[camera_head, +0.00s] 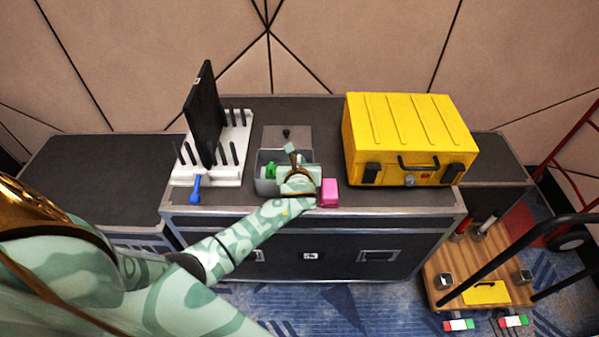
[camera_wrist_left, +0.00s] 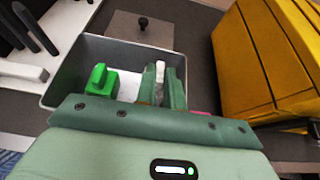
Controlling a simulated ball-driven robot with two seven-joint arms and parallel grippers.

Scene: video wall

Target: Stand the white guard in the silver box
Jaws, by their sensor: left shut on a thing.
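The silver box (camera_head: 264,187) is an open grey metal bin on the dark case top, left of the yellow case. It also shows in the left wrist view (camera_wrist_left: 72,65). My left gripper (camera_head: 292,160) is over the right part of the box, pointing down into it. In the left wrist view its green fingers (camera_wrist_left: 161,88) are shut on a narrow white piece, the white guard (camera_wrist_left: 160,72), whose top shows between them. The guard's lower end is hidden, so I cannot tell if it touches the floor of the box. My right gripper is out of view.
A green block (camera_wrist_left: 102,81) is in the box, left of my fingers. A grey plate with a black knob (camera_head: 287,134) lies behind the box. A pink block (camera_head: 330,192) is at right, a white rack (camera_head: 236,140) at left, with a blue tool (camera_head: 196,188). A yellow case (camera_head: 405,130) stands right.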

